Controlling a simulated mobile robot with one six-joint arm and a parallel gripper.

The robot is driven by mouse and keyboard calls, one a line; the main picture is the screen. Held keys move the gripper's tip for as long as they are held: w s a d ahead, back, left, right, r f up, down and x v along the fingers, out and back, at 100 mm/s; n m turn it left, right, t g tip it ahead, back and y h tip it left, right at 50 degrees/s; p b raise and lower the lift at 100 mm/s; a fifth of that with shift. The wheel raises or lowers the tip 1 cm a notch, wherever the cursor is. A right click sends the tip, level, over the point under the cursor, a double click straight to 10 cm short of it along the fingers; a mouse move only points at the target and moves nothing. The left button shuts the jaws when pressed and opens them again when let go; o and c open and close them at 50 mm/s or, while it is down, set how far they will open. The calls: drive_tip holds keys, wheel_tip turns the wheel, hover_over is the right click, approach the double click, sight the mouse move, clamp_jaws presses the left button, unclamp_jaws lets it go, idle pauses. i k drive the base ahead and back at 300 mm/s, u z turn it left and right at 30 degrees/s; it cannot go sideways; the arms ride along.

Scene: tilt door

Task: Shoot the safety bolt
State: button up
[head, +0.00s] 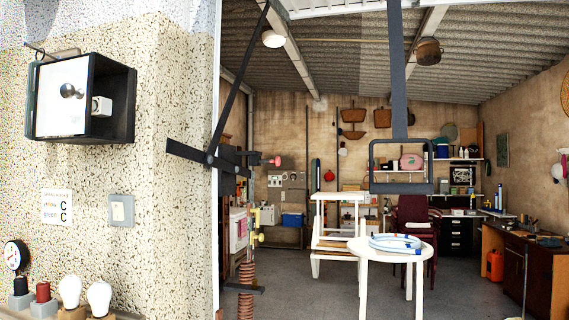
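The tilt door's dark linkage arms (239,90) show at the left side of the opening, with a pivot bracket (212,158) at the door frame. A short pin with a pink-red knob (272,160) points right from this bracket; it may be the safety bolt, but I cannot tell whether it is shot. A yellow-ended part (257,237) sits lower, near a rusty coil spring (246,287). A dark bar with a rectangular loop handle (401,166) hangs down in the opening. My gripper is not in view.
A gauge (15,256) and bulbs (70,291) stand below. A white round table (391,250) stands inside the garage.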

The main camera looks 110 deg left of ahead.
sight(277, 161)
drive_tip(key=u, duration=0.5)
drive_tip(key=k, duration=0.2)
drive_tip(key=u, duration=3.05)
drive_tip(key=i, duration=0.45)
drive_tip(key=z, duration=0.05)
